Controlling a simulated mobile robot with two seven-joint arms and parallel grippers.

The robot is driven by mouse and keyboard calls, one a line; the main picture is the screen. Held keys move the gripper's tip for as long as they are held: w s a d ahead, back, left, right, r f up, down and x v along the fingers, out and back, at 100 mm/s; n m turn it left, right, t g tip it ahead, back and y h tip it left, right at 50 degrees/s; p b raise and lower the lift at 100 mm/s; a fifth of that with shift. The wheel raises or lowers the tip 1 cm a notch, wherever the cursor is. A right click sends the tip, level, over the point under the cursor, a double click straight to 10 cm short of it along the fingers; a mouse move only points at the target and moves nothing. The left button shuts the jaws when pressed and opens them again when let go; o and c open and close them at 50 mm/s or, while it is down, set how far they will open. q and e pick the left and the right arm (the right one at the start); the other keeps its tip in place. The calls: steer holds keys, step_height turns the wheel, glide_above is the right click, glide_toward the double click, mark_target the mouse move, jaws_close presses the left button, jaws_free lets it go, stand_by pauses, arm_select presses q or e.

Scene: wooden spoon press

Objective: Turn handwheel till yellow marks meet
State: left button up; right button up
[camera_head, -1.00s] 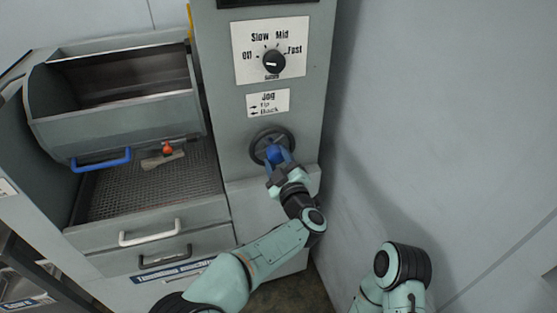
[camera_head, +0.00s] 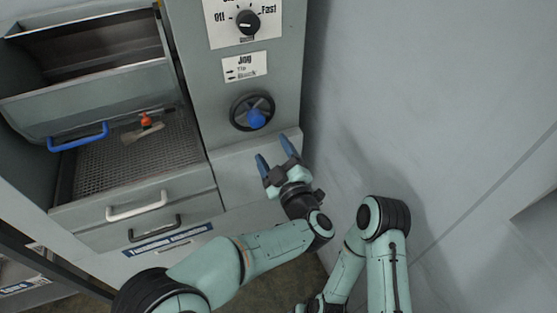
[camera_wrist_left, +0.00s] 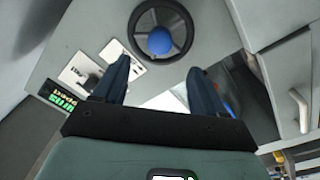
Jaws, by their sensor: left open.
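The handwheel (camera_head: 250,108) is a dark round wheel on the grey machine's front column, under the Jog label. A blue ball knob (camera_head: 256,119) sits at its lower part. The handwheel (camera_wrist_left: 146,18) and knob (camera_wrist_left: 160,41) also show in the left wrist view, ahead of the fingers. My left gripper (camera_head: 275,152) is open and empty, below and right of the wheel and apart from the knob. Its two blue fingers (camera_wrist_left: 160,72) are spread in the wrist view. I cannot make out any yellow marks. My right arm shows at the lower right; its gripper is not visible.
A speed dial (camera_head: 247,22) and the Jog label (camera_head: 245,67) are above the wheel. Left are a hopper with a blue handle (camera_head: 78,137), a mesh tray (camera_head: 90,172) and drawers with handles (camera_head: 137,206). A plain wall (camera_head: 430,100) stands to the right.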

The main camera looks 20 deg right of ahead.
arm_select(q)
steer(key=shift+s+f, duration=0.1)
steer(key=shift+s, duration=1.35)
arm_select(e)
steer(key=shift+s+r, duration=0.1)
steer(key=shift+s, duration=0.05)
